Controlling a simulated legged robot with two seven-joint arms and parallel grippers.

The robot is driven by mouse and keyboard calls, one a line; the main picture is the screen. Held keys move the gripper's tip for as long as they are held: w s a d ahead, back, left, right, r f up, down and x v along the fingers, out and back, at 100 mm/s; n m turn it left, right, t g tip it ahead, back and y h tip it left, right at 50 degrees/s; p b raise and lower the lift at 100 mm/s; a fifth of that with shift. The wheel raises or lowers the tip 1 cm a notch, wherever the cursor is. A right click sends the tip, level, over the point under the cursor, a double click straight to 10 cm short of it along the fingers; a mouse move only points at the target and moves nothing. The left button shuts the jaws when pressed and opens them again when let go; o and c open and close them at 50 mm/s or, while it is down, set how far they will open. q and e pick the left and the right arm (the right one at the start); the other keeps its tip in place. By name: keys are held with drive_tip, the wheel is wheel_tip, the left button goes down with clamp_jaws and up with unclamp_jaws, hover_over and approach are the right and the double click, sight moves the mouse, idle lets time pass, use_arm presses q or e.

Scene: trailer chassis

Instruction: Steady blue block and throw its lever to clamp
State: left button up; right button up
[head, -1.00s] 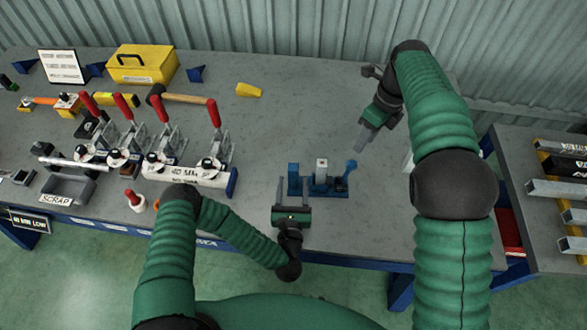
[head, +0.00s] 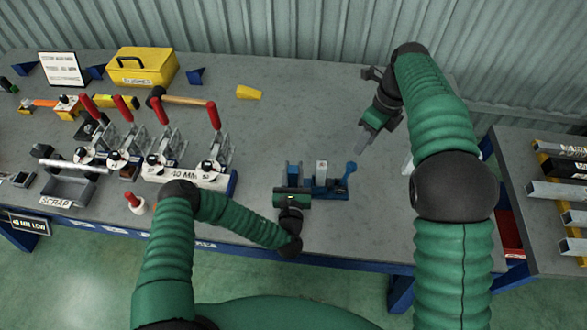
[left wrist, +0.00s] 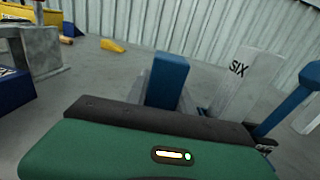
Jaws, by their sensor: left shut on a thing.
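The blue block (head: 293,171) is part of a small blue fixture on the bench, with a white piece (head: 322,168) in its middle and a blue lever (head: 350,169) at its right end. In the left wrist view the blue block (left wrist: 166,80) stands just past my gripper, left of the white piece marked SIX (left wrist: 236,84) and the tilted lever (left wrist: 290,97). My left gripper (head: 292,188) is shut on the blue block from the front; its body hides the fingertips. My right gripper (head: 364,142) hangs above the bench, behind and right of the lever, touching nothing; its finger gap is unclear.
Several red-handled toggle clamps (head: 165,145) stand to the left, with a grey scrap tray (head: 72,188) beside them. A yellow toolbox (head: 142,67) and hammer (head: 180,97) lie farther back. The bench behind the fixture is clear. A side table (head: 530,165) with bars stands right.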

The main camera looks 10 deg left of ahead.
idle(1.2)
